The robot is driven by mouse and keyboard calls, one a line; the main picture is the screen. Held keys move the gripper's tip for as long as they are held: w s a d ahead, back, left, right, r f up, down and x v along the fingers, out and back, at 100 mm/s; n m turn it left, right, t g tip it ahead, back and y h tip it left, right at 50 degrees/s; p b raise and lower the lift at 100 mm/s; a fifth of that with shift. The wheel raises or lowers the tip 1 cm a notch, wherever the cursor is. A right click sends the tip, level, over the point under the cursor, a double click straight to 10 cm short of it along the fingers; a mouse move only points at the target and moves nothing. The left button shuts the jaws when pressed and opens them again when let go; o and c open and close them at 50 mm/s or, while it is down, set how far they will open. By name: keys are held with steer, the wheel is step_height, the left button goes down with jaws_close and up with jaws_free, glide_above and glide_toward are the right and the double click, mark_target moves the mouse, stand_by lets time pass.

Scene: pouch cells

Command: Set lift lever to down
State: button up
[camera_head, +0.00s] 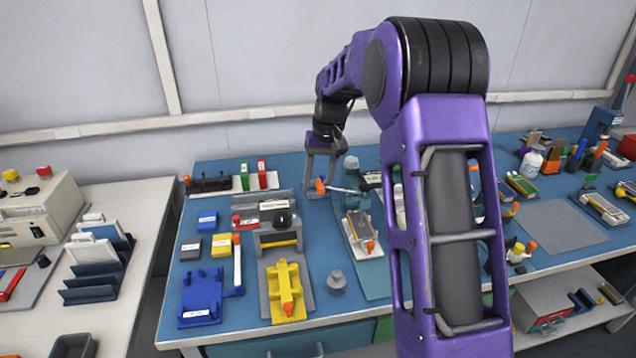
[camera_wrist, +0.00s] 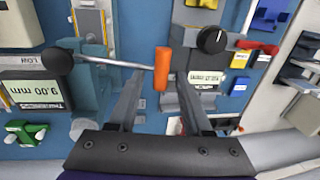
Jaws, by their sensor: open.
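The lift lever is a thin metal rod with an orange handle (camera_wrist: 162,69). In the wrist view the rod runs left to a black round knob on a blue-grey gauge (camera_wrist: 92,75). The gauge has an upside-down display (camera_wrist: 37,93) that reads 9.00 mm. My gripper (camera_wrist: 160,88) is open, and the orange handle appears between its fingertips; I cannot tell whether they touch it. In the head view the orange handle (camera_head: 320,187) shows beside my gripper (camera_head: 321,182), with the rod pointing right, roughly level, to the gauge (camera_head: 352,170).
A grey device with a black dial (camera_wrist: 211,40) stands beside the handle. In the head view, yellow (camera_head: 286,290) and blue fixtures (camera_head: 201,297) and small boxes fill the left bench front. A grey weight-like knob (camera_head: 337,281) stands near the front. My arm hides part of the bench.

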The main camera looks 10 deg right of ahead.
jaws_close()
stand_by(1.5)
